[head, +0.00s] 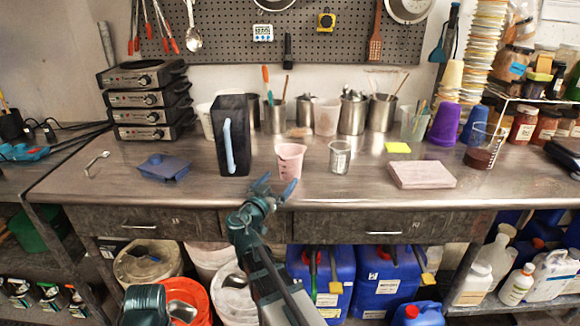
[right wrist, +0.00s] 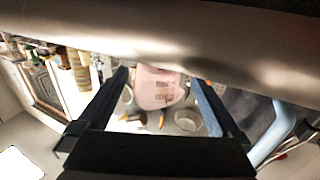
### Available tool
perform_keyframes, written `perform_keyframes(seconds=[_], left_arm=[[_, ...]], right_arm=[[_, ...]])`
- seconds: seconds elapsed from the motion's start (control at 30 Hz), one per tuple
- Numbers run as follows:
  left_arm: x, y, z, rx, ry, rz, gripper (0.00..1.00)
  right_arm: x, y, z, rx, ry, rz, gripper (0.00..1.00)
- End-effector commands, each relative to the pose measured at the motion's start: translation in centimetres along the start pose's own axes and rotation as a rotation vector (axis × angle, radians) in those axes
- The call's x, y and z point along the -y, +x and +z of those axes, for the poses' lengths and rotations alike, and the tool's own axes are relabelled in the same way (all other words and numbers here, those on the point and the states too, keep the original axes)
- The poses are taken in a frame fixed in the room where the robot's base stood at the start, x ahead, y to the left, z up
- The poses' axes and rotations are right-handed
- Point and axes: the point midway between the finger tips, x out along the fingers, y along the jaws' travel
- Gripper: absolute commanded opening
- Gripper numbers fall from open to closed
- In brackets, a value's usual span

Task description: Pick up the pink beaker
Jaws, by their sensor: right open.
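The pink beaker (head: 290,160) stands upright on the steel bench near its front edge, in the middle of the head view. In the right wrist view, the beaker (right wrist: 155,88) appears upside down between my two fingers. My right gripper (head: 278,184) is open and empty at the bench's front edge, just in front of the beaker and slightly left of it. Its spread fingers also show in the right wrist view (right wrist: 160,77). I cannot tell whether a finger touches the beaker.
A dark pitcher (head: 234,135) with a light blue handle stands left of the beaker. A clear beaker (head: 340,157) stands close on its right. Metal cups (head: 274,117) stand behind. A pinkish block (head: 421,174) lies farther right. Bench between pitcher and blue tray (head: 164,168) is clear.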

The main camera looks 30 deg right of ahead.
Motion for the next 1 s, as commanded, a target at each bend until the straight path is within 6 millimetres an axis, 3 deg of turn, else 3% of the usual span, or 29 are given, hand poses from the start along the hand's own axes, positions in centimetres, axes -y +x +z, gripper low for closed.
perform_keyframes(seconds=[0.37,0.73,0.97,1.0], left_arm=[[0.0,-0.1,0.0,0.000,0.000,0.000,0.80],[0.0,-0.3,0.0,0.000,0.000,0.000,0.80],[0.0,-0.3,0.0,0.000,0.000,0.000,0.80],[0.0,-0.3,0.0,0.000,0.000,0.000,0.80]], right_arm=[[0.0,1.2,-0.1,0.000,0.000,0.000,1.00],[0.0,5.9,-0.3,0.000,0.000,0.001,1.00],[-0.1,5.9,-0.3,0.000,0.000,0.000,1.00],[-0.1,5.9,-0.3,0.000,0.000,0.000,0.93]])
